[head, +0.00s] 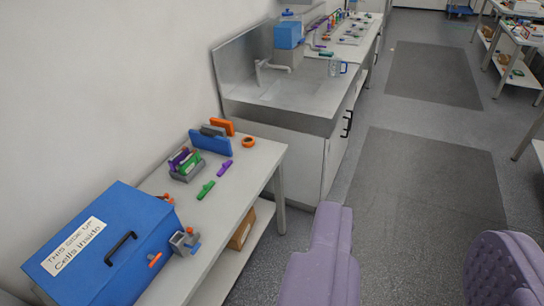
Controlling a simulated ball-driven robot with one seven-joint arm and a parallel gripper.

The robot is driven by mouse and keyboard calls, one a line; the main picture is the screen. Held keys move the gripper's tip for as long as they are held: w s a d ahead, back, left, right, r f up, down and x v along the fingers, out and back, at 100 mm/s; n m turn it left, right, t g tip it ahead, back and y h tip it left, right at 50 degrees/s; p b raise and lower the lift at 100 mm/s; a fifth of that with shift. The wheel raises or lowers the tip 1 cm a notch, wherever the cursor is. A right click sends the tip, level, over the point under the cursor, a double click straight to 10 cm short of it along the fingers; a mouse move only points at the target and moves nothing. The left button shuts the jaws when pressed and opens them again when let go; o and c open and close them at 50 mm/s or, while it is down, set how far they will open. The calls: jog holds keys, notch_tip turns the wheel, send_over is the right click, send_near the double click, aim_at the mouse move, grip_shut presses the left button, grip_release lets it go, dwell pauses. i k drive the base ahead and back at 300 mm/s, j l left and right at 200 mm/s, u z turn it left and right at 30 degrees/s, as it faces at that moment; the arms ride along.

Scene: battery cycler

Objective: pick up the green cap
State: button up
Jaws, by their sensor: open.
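A small green piece (206,190), which looks like the green cap, lies flat on the white table (237,200) near its right edge. Another green piece (189,163) stands in a grey holder (187,173) beside purple ones, so I cannot be sure which is meant. My gripper (415,225) shows as two lilac fingers at the bottom right, wide apart with only floor between them. It is open and empty, well to the right of the table and apart from both green pieces.
A blue box (105,250) with a black handle fills the table's near end. A purple piece (224,168), an orange ring (248,142) and a blue rack (210,142) are close by. A sink counter (290,95) stands behind.

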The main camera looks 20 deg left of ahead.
aim_at(206, 188)
jog(key=i, duration=0.8)
jog(key=i+l, duration=0.15)
jog(key=i, duration=0.7)
jog(key=i+u, duration=0.6)
jog(key=u, duration=0.15)
jog(key=i+l+u, duration=0.1)
jog(key=i+u, duration=0.15)
jog(key=u, duration=0.15)
jog(key=i+u, duration=0.25)
jog(key=u, duration=0.15)
jog(key=i+u, duration=0.2)
jog(key=u, duration=0.15)
jog(key=i+l+u, duration=0.2)
jog(key=u, duration=0.2)
jog(key=i+l+u, duration=0.2)
jog(key=u, duration=0.2)
